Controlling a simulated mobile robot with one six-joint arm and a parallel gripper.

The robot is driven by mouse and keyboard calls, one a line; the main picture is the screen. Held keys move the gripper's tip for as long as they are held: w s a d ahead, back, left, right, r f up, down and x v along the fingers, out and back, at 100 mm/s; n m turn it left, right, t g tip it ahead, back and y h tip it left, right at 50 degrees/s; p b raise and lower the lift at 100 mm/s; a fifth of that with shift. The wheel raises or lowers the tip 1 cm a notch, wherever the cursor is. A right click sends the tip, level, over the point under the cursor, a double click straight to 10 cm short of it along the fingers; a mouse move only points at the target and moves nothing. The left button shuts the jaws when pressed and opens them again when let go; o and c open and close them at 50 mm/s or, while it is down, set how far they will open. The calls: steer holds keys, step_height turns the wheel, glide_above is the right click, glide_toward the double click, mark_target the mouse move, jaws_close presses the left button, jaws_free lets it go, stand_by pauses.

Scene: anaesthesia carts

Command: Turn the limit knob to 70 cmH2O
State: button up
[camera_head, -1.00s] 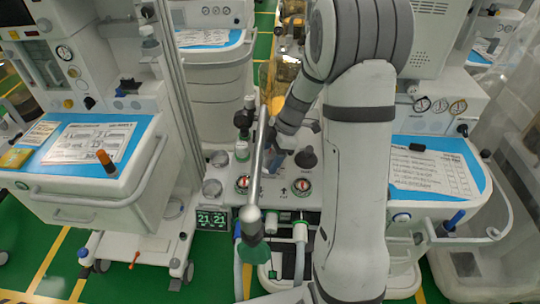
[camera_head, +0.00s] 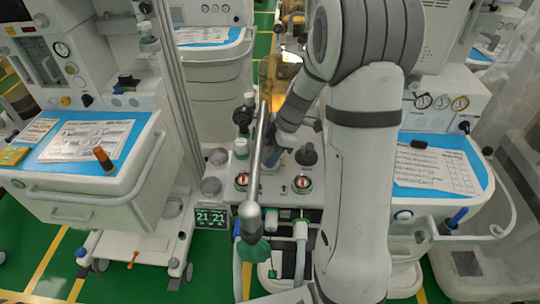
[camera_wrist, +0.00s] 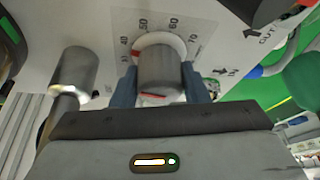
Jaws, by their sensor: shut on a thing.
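The limit knob (camera_wrist: 160,72) is a grey cylinder in the middle of the wrist view, on a white panel. A printed scale around it shows numbers including 40, 50, 60 and 70. A red mark shows on the knob's near end, toward the lower left; its exact reading on the scale is unclear. My gripper (camera_wrist: 160,90) has one blue-grey finger on each side of the knob and is shut on it. In the head view my gripper (camera_head: 275,157) reaches down to the machine's panel, and the knob is hidden there.
A metal cylinder (camera_wrist: 75,72) stands left of the knob in the wrist view. In the head view, a dark knob (camera_head: 306,156) stands right of my gripper, and a silver rod (camera_head: 256,165) rises close on its left. Carts with blue tops flank the panel.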

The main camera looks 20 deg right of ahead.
steer(key=m+b, duration=0.2)
steer(key=m+t+b, duration=0.1)
steer(key=m+b, duration=0.1)
steer(key=shift+f+t+b, duration=0.2)
steer(key=shift+t+b, duration=0.1)
steer(key=shift+b, duration=0.1)
steer(key=shift+s+r+m+t+h+b, duration=0.1)
steer(key=shift+m+t+h+b, duration=0.2)
steer(key=shift+m+b, duration=0.55)
steer(key=shift+r+m+t+h+b, duration=0.15)
steer(key=shift+m+t+b, duration=0.25)
steer(key=shift+m, duration=0.75)
steer(key=o, duration=1)
steer(key=shift+p+v, duration=0.3)
steer(key=shift+v, duration=3.6)
steer(key=shift+a, duration=0.1)
